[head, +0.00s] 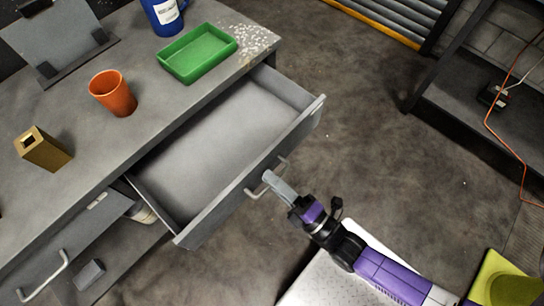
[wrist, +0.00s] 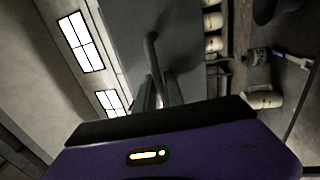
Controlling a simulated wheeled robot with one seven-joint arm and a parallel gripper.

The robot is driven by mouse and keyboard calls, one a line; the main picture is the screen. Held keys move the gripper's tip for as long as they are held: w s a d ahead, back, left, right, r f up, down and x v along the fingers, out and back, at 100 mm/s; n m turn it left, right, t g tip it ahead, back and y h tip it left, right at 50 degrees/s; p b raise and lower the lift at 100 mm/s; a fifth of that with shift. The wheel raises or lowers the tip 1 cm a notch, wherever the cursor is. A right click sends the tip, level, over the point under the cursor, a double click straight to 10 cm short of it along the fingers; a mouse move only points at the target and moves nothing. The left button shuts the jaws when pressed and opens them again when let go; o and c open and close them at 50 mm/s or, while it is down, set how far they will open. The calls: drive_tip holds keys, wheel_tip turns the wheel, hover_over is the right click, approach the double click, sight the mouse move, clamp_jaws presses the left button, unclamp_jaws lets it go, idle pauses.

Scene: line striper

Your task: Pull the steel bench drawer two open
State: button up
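One steel bench drawer (head: 225,130) stands pulled well out from the grey bench, and its inside is empty. Its front (head: 215,222) carries a pale bar handle (head: 254,193), which also shows in the wrist view (wrist: 151,50). My gripper (head: 271,180) is at the middle of this handle, its fingers (wrist: 160,94) close together about the bar. The exact contact is partly hidden. A second drawer front with its own handle (head: 44,278) is at the lower left, flush with the bench. No number shows on either drawer.
On the bench top (head: 60,110) stand a green tray (head: 197,52), an orange cup (head: 113,92), a brass-coloured block (head: 43,148) and a blue container (head: 163,14). A dark shelf (head: 470,110) with an orange cable is at the right. Open floor (head: 370,130) lies between.

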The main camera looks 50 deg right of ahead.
idle(0.3)
drive_tip(key=s, duration=0.2)
drive_tip(key=s+f, duration=0.1)
drive_tip(key=s, duration=0.2)
drive_tip(key=s+b, duration=0.1)
drive_tip(key=s, duration=0.1)
drive_tip(key=shift+s+f, duration=0.25)
drive_tip(key=shift+s, duration=0.1)
idle(0.3)
